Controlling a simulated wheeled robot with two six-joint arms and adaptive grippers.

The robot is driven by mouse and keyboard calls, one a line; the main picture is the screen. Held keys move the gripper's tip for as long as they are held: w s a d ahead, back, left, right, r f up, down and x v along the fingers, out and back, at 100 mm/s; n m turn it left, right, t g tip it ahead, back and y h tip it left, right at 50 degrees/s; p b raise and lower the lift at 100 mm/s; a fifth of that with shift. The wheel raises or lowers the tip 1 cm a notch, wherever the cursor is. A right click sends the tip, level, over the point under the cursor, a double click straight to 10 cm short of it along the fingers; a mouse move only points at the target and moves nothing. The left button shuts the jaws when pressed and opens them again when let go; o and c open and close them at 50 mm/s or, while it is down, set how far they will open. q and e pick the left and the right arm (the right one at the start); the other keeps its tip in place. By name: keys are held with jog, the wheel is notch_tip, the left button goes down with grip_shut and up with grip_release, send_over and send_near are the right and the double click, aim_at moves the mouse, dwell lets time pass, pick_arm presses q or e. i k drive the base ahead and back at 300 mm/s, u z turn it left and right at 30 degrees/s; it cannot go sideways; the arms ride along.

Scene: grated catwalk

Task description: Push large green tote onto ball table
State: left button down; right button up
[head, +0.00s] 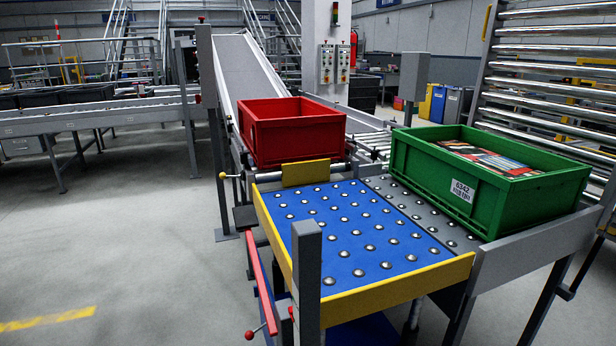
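The large green tote (480,188) sits at the right on the grey conveyor section, with its left end at the grey ball strip (415,208) beside the ball table. It has a white label reading 6342 and holds several flat, coloured items, perhaps books or magazines (488,158). The ball table (345,230) has a blue top with rows of metal balls and a yellow rim. Its blue top is bare. Neither of my grippers shows in the head view.
A red tote (290,132) stands on rollers behind the ball table, behind a small yellow stop plate (306,173). A grey post (306,270) rises at the table's near left corner. A red-knobbed lever (250,334) is below. Open floor (130,250) lies to the left.

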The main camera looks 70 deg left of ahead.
aim_at(497, 187)
jog(key=u, duration=1)
jog(key=i, duration=0.35)
